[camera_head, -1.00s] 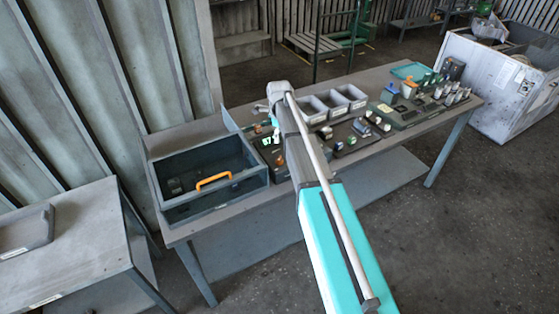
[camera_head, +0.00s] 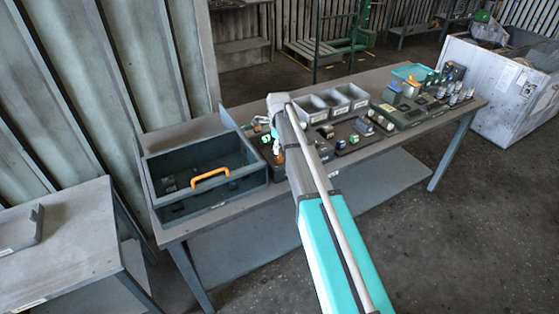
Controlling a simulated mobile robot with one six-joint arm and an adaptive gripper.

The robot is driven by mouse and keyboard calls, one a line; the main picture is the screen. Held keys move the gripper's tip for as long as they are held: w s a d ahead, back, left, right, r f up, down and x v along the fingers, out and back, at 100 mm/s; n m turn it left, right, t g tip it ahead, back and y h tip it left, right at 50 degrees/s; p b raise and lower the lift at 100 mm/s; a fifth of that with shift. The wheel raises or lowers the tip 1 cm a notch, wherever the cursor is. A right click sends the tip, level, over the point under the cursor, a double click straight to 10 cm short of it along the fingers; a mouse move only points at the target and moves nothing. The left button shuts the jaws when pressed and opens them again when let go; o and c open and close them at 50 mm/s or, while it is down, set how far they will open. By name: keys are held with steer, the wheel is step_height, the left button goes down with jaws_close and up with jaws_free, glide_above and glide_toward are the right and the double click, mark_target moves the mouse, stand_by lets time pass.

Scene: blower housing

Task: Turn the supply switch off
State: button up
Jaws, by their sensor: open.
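A dark panel (camera_head: 274,164) lies on the workbench just right of the open case. It carries a small bright green part (camera_head: 266,139) and small orange and pale parts, partly covered by my arm. I cannot tell which part is the supply switch, or its position. My arm reaches from the bottom right up to the bench, with its far joint above the back of this panel. My gripper is hidden behind my own arm links, so its fingers and any contact with the panel do not show.
An open dark case (camera_head: 211,196) with an orange handle (camera_head: 210,176) stands at the bench's left. Grey bins (camera_head: 331,103), small parts and a right-hand board (camera_head: 405,115) with several components fill the rest. A lower grey table (camera_head: 70,245) stands front left. Bare floor lies in front.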

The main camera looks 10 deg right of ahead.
mark_target(279, 156)
steer(key=shift+f+b, duration=2.3)
steer(key=shift+f, duration=0.3)
jaws_close()
